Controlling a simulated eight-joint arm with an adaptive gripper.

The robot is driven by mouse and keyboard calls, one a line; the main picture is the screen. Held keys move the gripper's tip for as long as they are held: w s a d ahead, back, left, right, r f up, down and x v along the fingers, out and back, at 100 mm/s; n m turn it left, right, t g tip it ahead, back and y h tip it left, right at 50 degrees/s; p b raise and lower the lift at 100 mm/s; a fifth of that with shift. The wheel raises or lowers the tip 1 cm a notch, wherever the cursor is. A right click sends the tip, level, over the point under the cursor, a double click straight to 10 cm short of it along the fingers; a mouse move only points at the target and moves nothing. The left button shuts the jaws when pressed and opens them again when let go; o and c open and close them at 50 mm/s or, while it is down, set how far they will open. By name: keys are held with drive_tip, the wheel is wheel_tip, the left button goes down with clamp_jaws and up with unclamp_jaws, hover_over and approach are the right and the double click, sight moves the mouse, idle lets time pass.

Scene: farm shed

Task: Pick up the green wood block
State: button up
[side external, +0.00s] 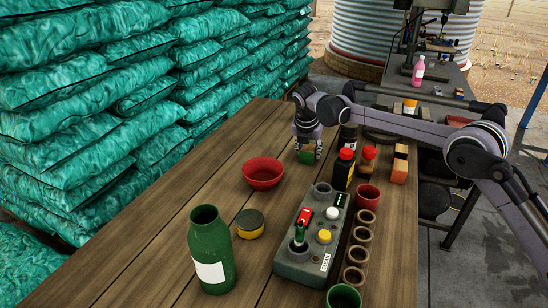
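The green wood block (306,157) is on the wooden table, beyond and to the right of the red bowl. My gripper (308,150) points down right at the block, with its fingers over its upper part. The fingers partly hide the block. At this size I cannot tell whether they press on it or stand open around it. The block looks to be at table height, with no clear gap beneath it.
The red bowl (263,173), black bottle with red cap (343,170) and orange-brown blocks (399,165) stand nearby. The left table boards are clear.

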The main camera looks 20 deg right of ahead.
drive_tip(key=shift+c, duration=1.4)
